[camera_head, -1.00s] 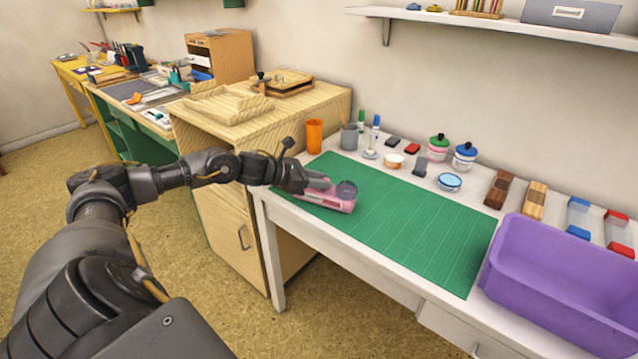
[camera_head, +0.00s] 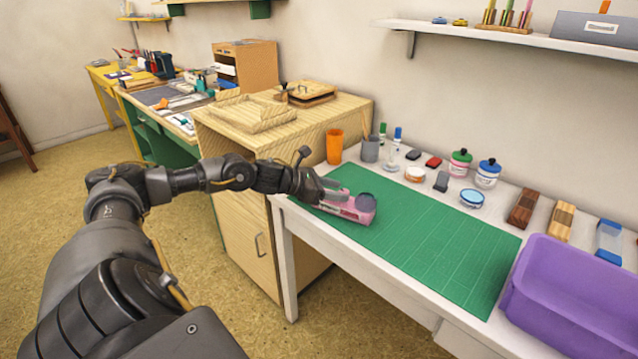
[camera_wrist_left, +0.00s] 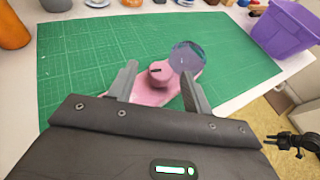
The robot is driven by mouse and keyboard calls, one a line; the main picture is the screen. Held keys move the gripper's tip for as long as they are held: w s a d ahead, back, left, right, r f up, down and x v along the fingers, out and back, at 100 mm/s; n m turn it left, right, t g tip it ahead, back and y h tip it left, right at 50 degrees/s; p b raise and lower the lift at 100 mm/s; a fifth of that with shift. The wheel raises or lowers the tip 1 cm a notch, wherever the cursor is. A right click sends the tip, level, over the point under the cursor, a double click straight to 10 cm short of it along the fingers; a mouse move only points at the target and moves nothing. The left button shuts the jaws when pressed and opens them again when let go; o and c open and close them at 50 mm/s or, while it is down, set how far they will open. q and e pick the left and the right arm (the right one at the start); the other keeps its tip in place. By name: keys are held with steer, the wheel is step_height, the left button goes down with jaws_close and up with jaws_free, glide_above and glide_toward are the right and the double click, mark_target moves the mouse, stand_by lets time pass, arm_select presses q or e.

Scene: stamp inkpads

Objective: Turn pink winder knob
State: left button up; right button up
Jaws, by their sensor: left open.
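A pink winder device (camera_head: 352,211) with a dark round disc lies on the left end of the green cutting mat (camera_head: 430,235). In the left wrist view its pink knob (camera_wrist_left: 160,73) stands up with a dark mark on top, and the translucent blue-grey disc (camera_wrist_left: 187,57) sits beside it. My left gripper (camera_head: 334,190) is over the device. Its two fingers (camera_wrist_left: 159,86) are apart, one on each side of the knob, with gaps between them and the knob. Whether the fingertips are level with the knob is unclear. The pad hides the device's near part.
A purple bin (camera_head: 575,295) stands at the table's right. An orange cup (camera_head: 334,147), a grey cup (camera_head: 370,150) and several jars and blocks line the back. Most of the mat is clear. A small dark gripper-like part (camera_wrist_left: 295,141), seemingly my right gripper, shows over the floor.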

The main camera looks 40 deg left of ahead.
arm_select(q)
steer(key=b+v, duration=0.1)
steer(key=v, duration=0.8)
steer(key=shift+s, duration=0.25)
arm_select(e)
steer(key=r, duration=0.1)
steer(key=w+r, duration=0.1)
steer(key=r, duration=0.1)
steer(key=shift+w+a+r, duration=0.25)
steer(key=shift+a+r, duration=0.05)
steer(key=shift+r, duration=0.05)
arm_select(q)
steer(key=shift+a, duration=0.15)
arm_select(e)
steer(key=shift+d, duration=0.1)
